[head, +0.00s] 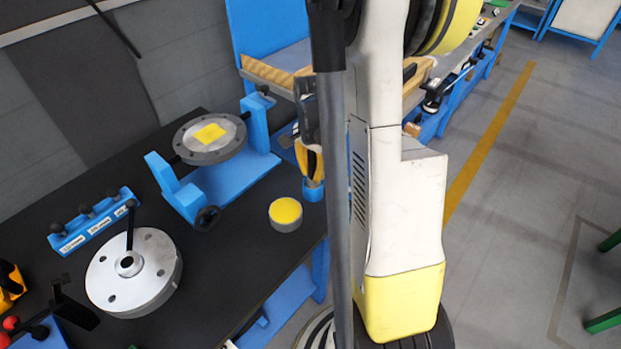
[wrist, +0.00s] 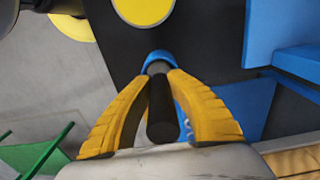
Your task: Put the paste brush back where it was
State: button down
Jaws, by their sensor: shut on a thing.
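My gripper (wrist: 158,78) has its yellow fingers closed around the dark handle of the paste brush (wrist: 162,112). A small blue cup (wrist: 157,57) sits at the far end of the brush. In the head view the blue cup (head: 313,191) stands at the right edge of the black table, directly under my gripper (head: 314,176). The brush's lower end is hidden at the cup, so I cannot tell how deep it sits. The round paste tin with a yellow top (head: 285,213) stands just left of the cup; it also shows in the wrist view (wrist: 143,8).
A blue stand (head: 222,185) holds a grey flanged disc with a yellow patch (head: 210,134). A silver flange (head: 134,278) with an upright handle and a blue labelled rack (head: 94,222) are on the left. The black table (head: 225,285) is bare in front of the tin.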

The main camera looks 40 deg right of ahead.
jog(key=shift+f, duration=0.9)
jog(key=shift+d+r, duration=0.1)
jog(key=shift+r, duration=0.05)
jog(key=c, duration=1.4)
grip_release()
jog(key=shift+r, duration=0.1)
jog(key=r+p, duration=0.2)
jog(key=r, duration=0.4)
jog(key=r+p, duration=0.2)
jog(key=r, duration=0.4)
jog(key=shift+w+a, duration=0.1)
jog(key=shift+a, duration=0.1)
jog(key=s+a+r+n+t, duration=0.2)
jog(key=a+n, duration=0.3)
jog(key=a, duration=0.3)
jog(key=s+a+r+n+t, duration=0.2)
jog(key=a+n, duration=0.4)
jog(key=a, duration=0.3)
jog(key=s+a+r+n+t, duration=0.1)
jog(key=a+r+n+t, duration=0.2)
jog(key=a+r+n, duration=0.3)
jog(key=shift+s+a, duration=0.2)
jog(key=shift+a, duration=0.4)
jog(key=shift+s+a, duration=0.2)
jog(key=shift+a, duration=0.35)
